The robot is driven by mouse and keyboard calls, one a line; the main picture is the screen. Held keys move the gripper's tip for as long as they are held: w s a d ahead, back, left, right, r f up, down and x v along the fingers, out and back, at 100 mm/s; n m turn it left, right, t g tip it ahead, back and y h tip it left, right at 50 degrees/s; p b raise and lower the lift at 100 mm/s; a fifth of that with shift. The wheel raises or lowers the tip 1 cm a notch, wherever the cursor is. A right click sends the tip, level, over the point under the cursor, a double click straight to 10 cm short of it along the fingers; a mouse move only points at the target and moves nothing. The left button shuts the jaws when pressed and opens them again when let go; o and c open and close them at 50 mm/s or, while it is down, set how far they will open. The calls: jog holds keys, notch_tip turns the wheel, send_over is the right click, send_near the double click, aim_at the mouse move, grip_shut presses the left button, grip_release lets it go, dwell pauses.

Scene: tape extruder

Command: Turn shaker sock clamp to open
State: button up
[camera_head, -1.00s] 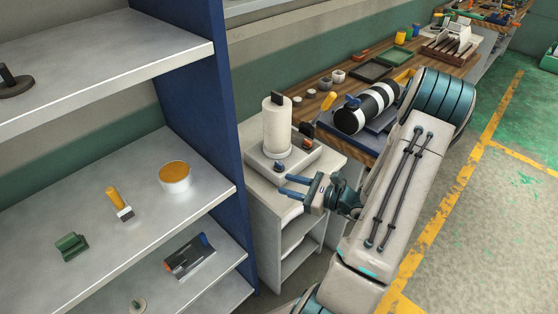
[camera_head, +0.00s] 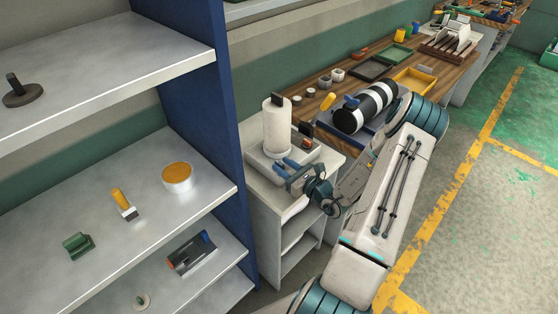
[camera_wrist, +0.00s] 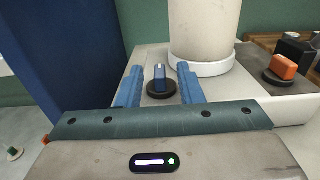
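The shaker (camera_head: 278,126) is a white upright cylinder on a pale base atop a light cabinet; its lower part also shows in the wrist view (camera_wrist: 205,30). I take the small knob with a blue upright handle on a round black base (camera_wrist: 160,82), in front of the cylinder, to be the sock clamp. My gripper (camera_head: 285,167) is at the front of the shaker base. In the wrist view my gripper (camera_wrist: 158,72) is open, with one blue finger left and one right of the knob handle, and gaps on both sides. In the head view the gripper hides the knob.
A blue shelf side panel (camera_head: 195,110) stands close left of the cabinet. An orange-and-black switch (camera_wrist: 284,68) sits right of the cylinder. A striped black-and-white roll (camera_head: 368,107) lies on the wooden bench behind, with trays (camera_head: 414,80) beyond.

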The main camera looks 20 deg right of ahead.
jog(key=shift+x, duration=1.3)
grip_shut()
jog(key=shift+n+y, duration=0.3)
jog(key=shift+y, duration=0.1)
jog(key=n+g+y+b, duration=0.1)
jog(key=n+g+y, duration=0.1)
jog(key=n+g+y+b, duration=0.1)
jog(key=n+y+b, duration=0.1)
jog(key=y, duration=0.1)
jog(key=shift+f+g, duration=0.15)
jog(key=shift+g, duration=0.25)
jog(key=shift+n+g+y+b, duration=0.75)
jog(key=shift+n+g+y, duration=0.55)
jog(key=shift+g+y, duration=0.25)
